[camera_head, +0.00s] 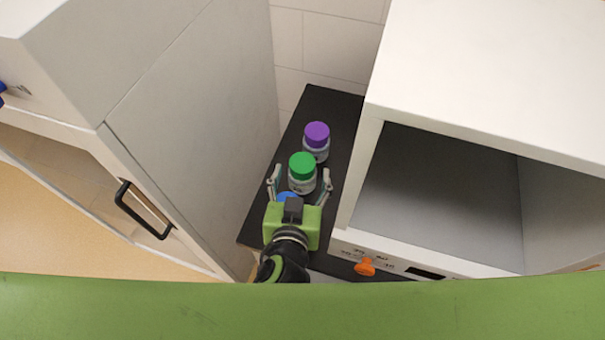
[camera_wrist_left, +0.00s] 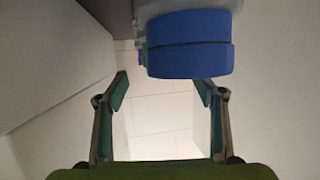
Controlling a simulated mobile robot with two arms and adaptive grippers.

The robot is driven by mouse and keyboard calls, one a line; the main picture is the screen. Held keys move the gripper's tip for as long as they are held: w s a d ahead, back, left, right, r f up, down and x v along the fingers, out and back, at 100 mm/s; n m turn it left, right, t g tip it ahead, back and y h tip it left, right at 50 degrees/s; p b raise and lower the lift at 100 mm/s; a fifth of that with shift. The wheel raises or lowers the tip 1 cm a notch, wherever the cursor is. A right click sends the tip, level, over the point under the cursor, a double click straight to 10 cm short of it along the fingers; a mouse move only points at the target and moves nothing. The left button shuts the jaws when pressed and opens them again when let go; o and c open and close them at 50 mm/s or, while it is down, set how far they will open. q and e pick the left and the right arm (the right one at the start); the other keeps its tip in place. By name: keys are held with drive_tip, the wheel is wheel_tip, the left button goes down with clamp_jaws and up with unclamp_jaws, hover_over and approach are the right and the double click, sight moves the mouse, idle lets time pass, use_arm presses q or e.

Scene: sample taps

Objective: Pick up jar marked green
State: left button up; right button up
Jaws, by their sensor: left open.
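The jar with the green lid (camera_head: 302,166) stands upright on a dark narrow surface, in the middle of a row of jars. In the head view its body shows between the spread fingers of my left gripper (camera_head: 299,176); I cannot tell whether the fingers are level with it. My left gripper is open and empty. The jar with the blue lid (camera_head: 286,197) is nearer and partly hidden under the gripper. In the left wrist view the blue lid (camera_wrist_left: 190,45) is large, above the open fingers (camera_wrist_left: 161,88), and hides nearly all of the green one. My right gripper is not in view.
A jar with a purple lid (camera_head: 317,134) stands just behind the green one. The dark surface (camera_head: 322,101) is narrow, between a tall white cabinet (camera_head: 205,120) on the left and a white open-fronted box (camera_head: 480,75) with an orange knob (camera_head: 365,267) on the right.

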sight(302, 166)
use_arm(q)
drive_tip(key=shift+w+f, duration=0.1)
drive_tip(key=shift+w, duration=0.3)
drive_tip(key=shift+w+f+p, duration=0.15)
drive_tip(key=shift+w+p, duration=0.15)
drive_tip(key=shift+w, duration=0.05)
drive_tip(key=x, duration=0.2)
drive_tip(key=p+x, duration=0.1)
drive_tip(key=x, duration=0.1)
drive_tip(key=shift+a+f, duration=0.1)
drive_tip(key=shift+f, duration=0.2)
drive_tip(key=c, duration=1.7)
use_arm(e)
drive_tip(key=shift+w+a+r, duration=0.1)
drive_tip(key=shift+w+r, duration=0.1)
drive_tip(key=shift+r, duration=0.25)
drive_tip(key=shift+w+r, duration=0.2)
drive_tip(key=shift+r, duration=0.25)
